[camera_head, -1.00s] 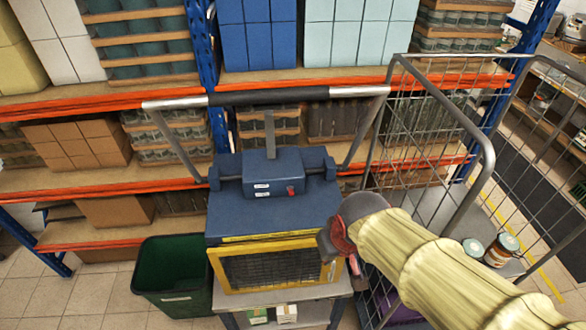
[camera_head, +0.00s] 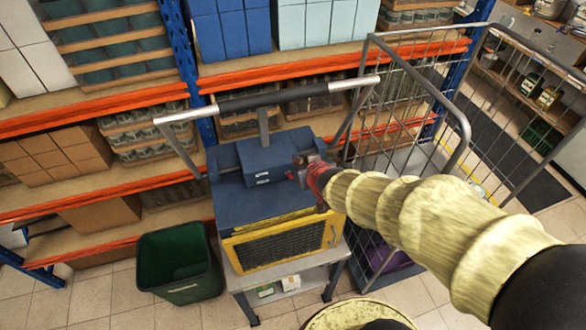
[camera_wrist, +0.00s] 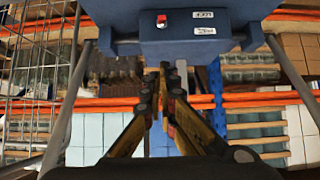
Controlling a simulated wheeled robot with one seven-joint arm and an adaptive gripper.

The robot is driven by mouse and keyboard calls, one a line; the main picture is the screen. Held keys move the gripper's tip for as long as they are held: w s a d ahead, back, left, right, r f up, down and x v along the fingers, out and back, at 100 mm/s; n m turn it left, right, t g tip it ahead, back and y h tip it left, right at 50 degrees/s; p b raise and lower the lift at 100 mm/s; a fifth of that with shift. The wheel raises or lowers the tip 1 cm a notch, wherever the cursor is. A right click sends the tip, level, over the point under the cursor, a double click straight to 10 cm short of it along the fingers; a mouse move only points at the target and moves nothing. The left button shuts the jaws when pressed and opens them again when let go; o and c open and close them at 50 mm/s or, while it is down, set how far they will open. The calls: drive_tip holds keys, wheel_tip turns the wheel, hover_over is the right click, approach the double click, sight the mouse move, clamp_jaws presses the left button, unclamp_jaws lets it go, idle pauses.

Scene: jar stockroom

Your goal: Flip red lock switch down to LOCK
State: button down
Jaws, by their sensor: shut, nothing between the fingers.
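The red lock switch (camera_wrist: 161,22) shows in the wrist view as a small red rocker in a pale surround on the blue box (camera_wrist: 175,38) of the machine. Two white labels (camera_wrist: 203,30) are beside it on the right. My gripper (camera_wrist: 165,68) is shut and empty, its fingertips below the switch in that picture and apart from it in the image. In the head view my gripper (camera_head: 300,174) is at the right side of the blue box (camera_head: 262,160) and hides the switch. The gap in depth between tips and switch is hard to tell.
A grey and black bar handle (camera_head: 262,98) spans above the machine. A wire cage trolley (camera_head: 455,105) stands close on the right. A green bin (camera_head: 178,262) stands on the floor at left. Shelves with orange beams (camera_head: 95,108) fill the back.

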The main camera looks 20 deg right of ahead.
drive_tip(key=p, duration=0.2)
hover_over(291, 174)
wheel_tip(291, 174, down, 6)
drive_tip(key=shift+d+f, duration=0.1)
drive_tip(key=shift+s+f+p, duration=0.2)
drive_tip(key=shift+s+f, duration=0.05)
drive_tip(key=shift+f, duration=0.3)
drive_tip(key=shift+s+f+p, duration=0.15)
drive_tip(key=shift+s+f, duration=0.05)
drive_tip(key=shift+f, duration=0.35)
drive_tip(key=shift+s+f, duration=0.35)
drive_tip(key=shift+f, duration=0.35)
drive_tip(key=shift+f, duration=0.1)
drive_tip(key=shift+s+f+b, duration=0.1)
drive_tip(key=shift+f+b, duration=0.05)
drive_tip(key=shift+b, duration=0.35)
drive_tip(key=shift+t+b, duration=0.3)
drive_tip(key=shift+b, duration=0.05)
